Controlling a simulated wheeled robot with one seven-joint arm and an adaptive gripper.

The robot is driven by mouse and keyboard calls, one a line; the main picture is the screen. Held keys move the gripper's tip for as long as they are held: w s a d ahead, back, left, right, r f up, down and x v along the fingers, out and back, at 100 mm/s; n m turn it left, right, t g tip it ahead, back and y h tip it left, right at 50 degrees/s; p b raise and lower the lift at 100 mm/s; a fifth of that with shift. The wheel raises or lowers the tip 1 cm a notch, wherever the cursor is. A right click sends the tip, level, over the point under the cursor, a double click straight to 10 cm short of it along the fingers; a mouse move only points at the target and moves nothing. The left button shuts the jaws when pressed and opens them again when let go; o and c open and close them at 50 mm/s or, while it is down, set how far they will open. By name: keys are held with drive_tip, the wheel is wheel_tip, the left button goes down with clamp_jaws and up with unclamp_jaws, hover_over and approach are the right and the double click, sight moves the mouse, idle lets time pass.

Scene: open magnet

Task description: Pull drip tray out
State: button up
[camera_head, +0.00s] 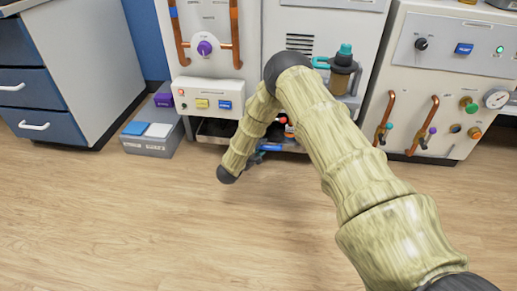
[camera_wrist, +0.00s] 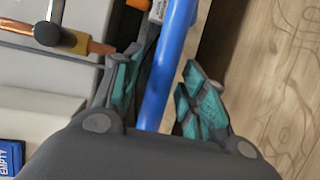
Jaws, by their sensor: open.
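The drip tray (camera_head: 215,132) appears to be the dark, low tray under the middle machine in the head view, partly hidden by my arm. A blue bar (camera_head: 270,147), likely its handle, shows at its front near the floor. In the wrist view the blue bar (camera_wrist: 168,65) runs steeply between the fingers of my gripper (camera_wrist: 161,72). The teal-padded fingers are open, one on each side of the bar, with a visible gap on the right side. Whether the left finger touches the bar is unclear. In the head view my gripper is mostly hidden behind my arm.
A blue drawer cabinet (camera_head: 35,90) is farther left. A machine with copper pipes (camera_head: 425,125) stands at right. The wooden floor (camera_head: 150,220) in front is clear.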

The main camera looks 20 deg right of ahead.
clamp_jaws()
drive_tip(key=shift+s+a, duration=0.1)
drive_tip(key=s+a+p, duration=0.6)
drive_tip(key=s+p, duration=0.1)
drive_tip(key=s, duration=0.1)
drive_tip(key=s+a+p, duration=0.6)
drive_tip(key=s+p, duration=0.1)
drive_tip(key=s, duration=0.2)
drive_tip(key=shift+s, duration=0.3)
unclamp_jaws()
